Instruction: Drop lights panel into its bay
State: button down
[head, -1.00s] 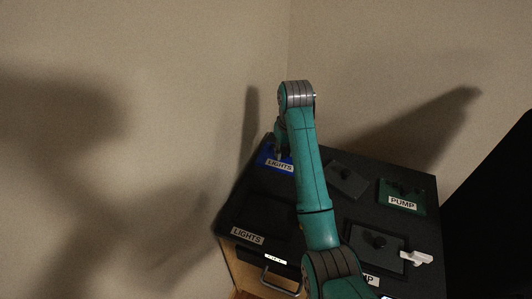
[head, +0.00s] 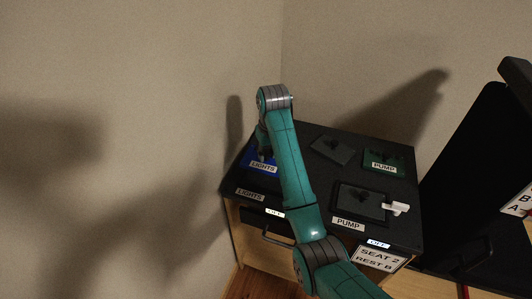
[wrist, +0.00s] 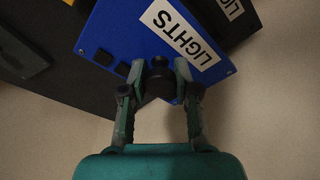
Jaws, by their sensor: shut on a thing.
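The blue lights panel (head: 262,166), with a white LIGHTS label, is at the left of the dark console top, partly hidden by my arm in the head view. In the wrist view the panel (wrist: 124,32) fills the upper middle, and my gripper (wrist: 160,84) is shut on its dark round knob. Whether the panel touches the console top is hard to tell. The lights bay's LIGHTS label (head: 250,194) is at the console's front left. The bay itself is mostly hidden behind the panel and my arm.
A green PUMP panel (head: 384,163) lies at the back right. A grey panel (head: 332,149) lies at the back middle. The pump bay holds a grey panel (head: 358,203) with a white lever (head: 396,208) beside it. Walls stand close behind and left.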

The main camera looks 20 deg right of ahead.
aim_at(268, 160)
jog(key=shift+d+f, duration=0.1)
jog(key=shift+f, duration=2.75)
jog(key=shift+f, duration=1.15)
jog(key=c, duration=0.8)
grip_release()
jog(key=shift+o, duration=0.2)
jog(key=shift+s+d+r, duration=0.1)
jog(key=shift+s+r, duration=0.1)
jog(key=shift+r, duration=1.05)
jog(key=shift+s+a+r, duration=0.1)
jog(key=shift+s+r, duration=0.05)
jog(key=shift+r, duration=1.05)
jog(key=shift+s+d+r, duration=0.1)
jog(key=shift+s+r, duration=0.1)
jog(key=shift+r, duration=1.05)
